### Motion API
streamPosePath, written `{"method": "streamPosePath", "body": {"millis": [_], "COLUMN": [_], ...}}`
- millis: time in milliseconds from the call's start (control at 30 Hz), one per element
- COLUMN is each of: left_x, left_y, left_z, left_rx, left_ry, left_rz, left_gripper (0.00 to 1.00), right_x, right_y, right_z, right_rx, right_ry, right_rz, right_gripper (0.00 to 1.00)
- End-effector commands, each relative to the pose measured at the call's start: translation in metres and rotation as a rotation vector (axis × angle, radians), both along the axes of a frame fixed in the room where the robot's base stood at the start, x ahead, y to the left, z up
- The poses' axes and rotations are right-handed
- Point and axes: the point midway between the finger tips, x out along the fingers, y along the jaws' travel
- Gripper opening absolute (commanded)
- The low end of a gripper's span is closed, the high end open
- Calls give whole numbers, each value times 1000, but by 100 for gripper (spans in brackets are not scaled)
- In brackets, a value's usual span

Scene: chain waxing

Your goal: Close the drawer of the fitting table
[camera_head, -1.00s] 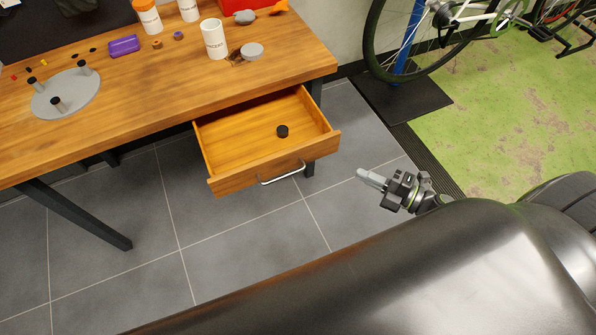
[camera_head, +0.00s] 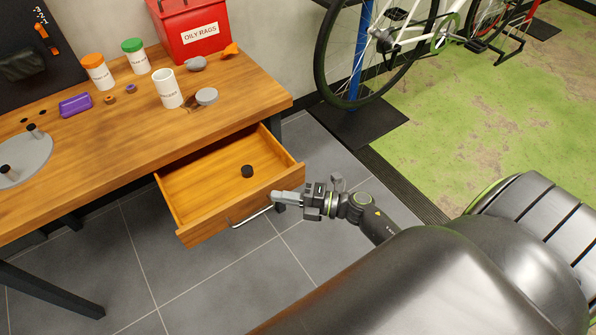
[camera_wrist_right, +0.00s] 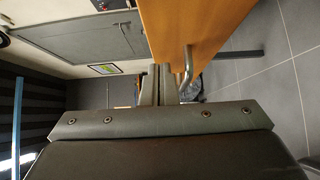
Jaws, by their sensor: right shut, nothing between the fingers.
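The wooden drawer (camera_head: 200,190) of the fitting table (camera_head: 225,120) stands pulled open, with a small black round piece (camera_head: 247,171) inside. Its metal bar handle (camera_head: 250,216) is on the front panel. My right gripper (camera_head: 275,197) is shut and empty, its fingertips at the right part of the drawer front, close to the handle's right end; I cannot tell if they touch. In the right wrist view the shut fingers (camera_wrist_right: 157,85) point at the wooden drawer front (camera_wrist_right: 190,30), with the handle (camera_wrist_right: 188,68) just right of them. My left gripper is not in view.
On the tabletop stand a white cup (camera_head: 167,89), orange-lidded (camera_head: 98,72) and green-lidded (camera_head: 136,57) containers, a purple block (camera_head: 76,105) and a red oily-rags bin (camera_head: 190,30). A bicycle on a stand (camera_head: 362,50) is at the back right. Grey floor before the drawer is clear.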

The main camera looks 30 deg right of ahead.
Motion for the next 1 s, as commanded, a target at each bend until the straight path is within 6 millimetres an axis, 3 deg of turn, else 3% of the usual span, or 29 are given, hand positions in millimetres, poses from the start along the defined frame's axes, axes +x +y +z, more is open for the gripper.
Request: {"method": "streamPosePath", "body": {"millis": [200, 667, 1000], "left_x": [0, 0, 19], "left_y": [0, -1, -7], "left_z": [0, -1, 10], "left_rx": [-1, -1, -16], "left_ry": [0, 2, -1], "left_rz": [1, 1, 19], "left_gripper": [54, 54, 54], "right_x": [14, 17, 54], "right_y": [0, 0, 2], "right_z": [0, -1, -2], "right_rx": [1, 1, -1], "right_ry": [1, 0, -2], "right_rz": [-1, -1, -1], "right_gripper": [0, 0, 0]}}
